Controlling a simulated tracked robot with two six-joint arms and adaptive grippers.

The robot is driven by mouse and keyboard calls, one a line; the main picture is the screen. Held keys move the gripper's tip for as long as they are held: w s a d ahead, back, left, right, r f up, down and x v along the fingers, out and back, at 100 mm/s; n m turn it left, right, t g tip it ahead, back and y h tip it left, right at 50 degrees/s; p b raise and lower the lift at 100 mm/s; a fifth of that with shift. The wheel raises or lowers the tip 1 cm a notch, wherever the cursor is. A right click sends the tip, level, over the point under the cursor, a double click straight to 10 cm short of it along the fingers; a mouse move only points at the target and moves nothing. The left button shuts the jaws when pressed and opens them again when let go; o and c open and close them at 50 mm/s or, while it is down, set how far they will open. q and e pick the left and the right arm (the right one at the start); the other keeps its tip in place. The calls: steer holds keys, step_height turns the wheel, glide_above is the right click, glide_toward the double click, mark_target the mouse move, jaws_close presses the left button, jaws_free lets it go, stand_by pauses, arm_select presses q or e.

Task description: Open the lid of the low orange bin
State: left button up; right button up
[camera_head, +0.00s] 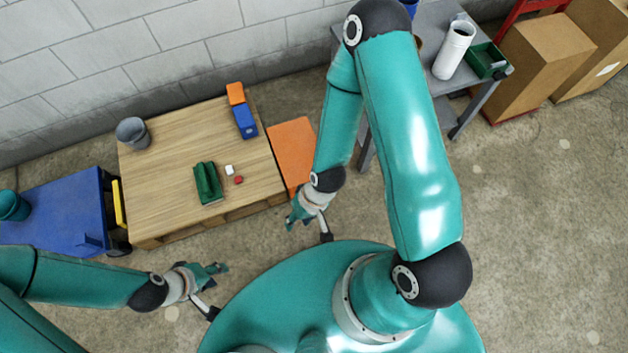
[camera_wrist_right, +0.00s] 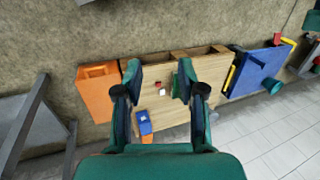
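The low orange bin (camera_head: 290,150) stands on the floor at the right end of the wooden table, partly hidden by my right arm in the head view. Its flat orange top looks shut. In the right wrist view, the bin (camera_wrist_right: 97,98) is left of the fingers. My right gripper (camera_head: 293,219) is near the bin's front end in the head view, with no visible contact. In the right wrist view, its fingers (camera_wrist_right: 159,72) are spread and empty. My left gripper (camera_head: 220,268) is in front of the table, empty, its fingers looking apart.
The wooden table (camera_head: 165,170) carries a grey cup (camera_head: 132,132), a green object (camera_head: 208,183), small white and red blocks, and blue and orange boxes. A blue cart (camera_head: 60,215) is left. A grey workbench (camera_head: 440,80) stands right of the bin.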

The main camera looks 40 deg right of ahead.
steer(key=w+d+f+m+y+b, duration=0.1)
steer(key=d+f+m+y+b, duration=0.25)
steer(key=f+b, duration=1.1)
steer(key=w+d+f+m+y+b, duration=0.15)
steer(key=d+f+y+b, duration=0.5)
steer(key=f, duration=1.45)
steer(key=w+d+f+m+t+h+b, duration=0.2)
steer(key=d+f+t+b, duration=0.5)
steer(key=d+b, duration=0.15)
steer(key=w+d+f+m+t+h+b, duration=0.2)
steer(key=d+f+m+t+h+b, duration=0.1)
steer(key=d+f+t+b, duration=0.5)
steer(key=x, duration=0.5)
steer(key=r+b+x, duration=0.1)
steer(key=x, duration=0.9)
steer(key=shift+w+a+r, duration=0.15)
steer(key=shift+w+r, duration=0.1)
steer(key=shift+w, duration=0.05)
jaws_close()
